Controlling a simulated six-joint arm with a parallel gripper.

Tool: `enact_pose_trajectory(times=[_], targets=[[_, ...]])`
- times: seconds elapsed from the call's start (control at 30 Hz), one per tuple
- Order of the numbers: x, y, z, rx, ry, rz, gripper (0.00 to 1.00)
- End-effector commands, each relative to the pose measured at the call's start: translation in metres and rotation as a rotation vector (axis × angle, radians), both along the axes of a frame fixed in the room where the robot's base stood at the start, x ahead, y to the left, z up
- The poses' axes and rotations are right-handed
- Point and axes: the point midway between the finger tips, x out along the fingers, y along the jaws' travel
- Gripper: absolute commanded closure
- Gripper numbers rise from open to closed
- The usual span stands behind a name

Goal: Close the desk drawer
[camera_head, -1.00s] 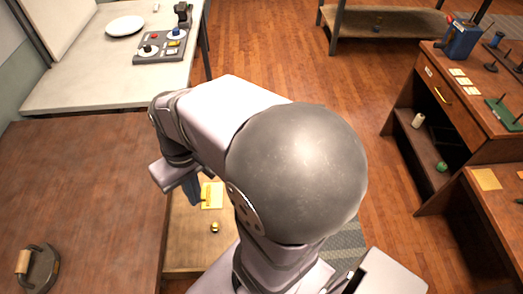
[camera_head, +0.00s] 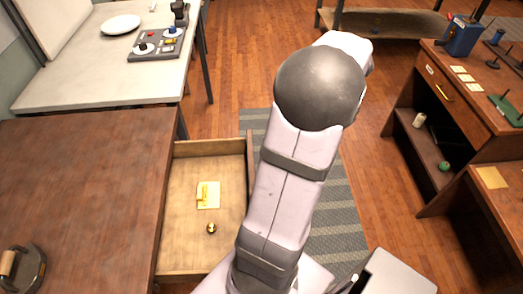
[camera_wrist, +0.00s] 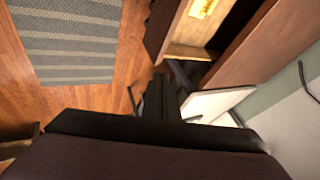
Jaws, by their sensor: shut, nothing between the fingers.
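The desk drawer (camera_head: 190,165) is pulled well out from the right side of the brown desk (camera_head: 80,180) in the head view. Inside it lie a yellow note or card (camera_head: 208,196) and a small round brass-coloured thing (camera_head: 211,228). In the wrist view part of the drawer (camera_wrist: 190,51) shows at upper right, with the yellow thing at its top edge. My gripper (camera_wrist: 160,93) is shut and empty in the wrist view, apart from the drawer, on its outer side near one end. In the head view the gripper is hidden behind my arm.
A striped grey rug (camera_head: 330,205) lies on the wooden floor beside the drawer. A white table (camera_head: 85,75) with a plate (camera_head: 121,25) and a control panel (camera_head: 150,48) stands beyond the desk. A wooden cabinet (camera_head: 465,120) stands at right.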

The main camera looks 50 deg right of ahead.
Motion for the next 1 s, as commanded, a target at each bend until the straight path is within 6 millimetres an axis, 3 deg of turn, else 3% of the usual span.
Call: enact_pose_trajectory(times=[0.1,0.2,0.3,0.5,1.0], targets=[[-0.021,-0.028,-0.001,-0.024,-0.04,-0.05,1.0],[-0.017,-0.022,-0.042,-0.01,-0.036,-0.04,1.0],[-0.016,-0.022,-0.07,-0.013,-0.036,-0.04,1.0],[-0.016,-0.022,-0.111,-0.018,-0.035,-0.039,1.0],[-0.007,-0.021,-0.133,-0.02,-0.036,-0.035,1.0]])
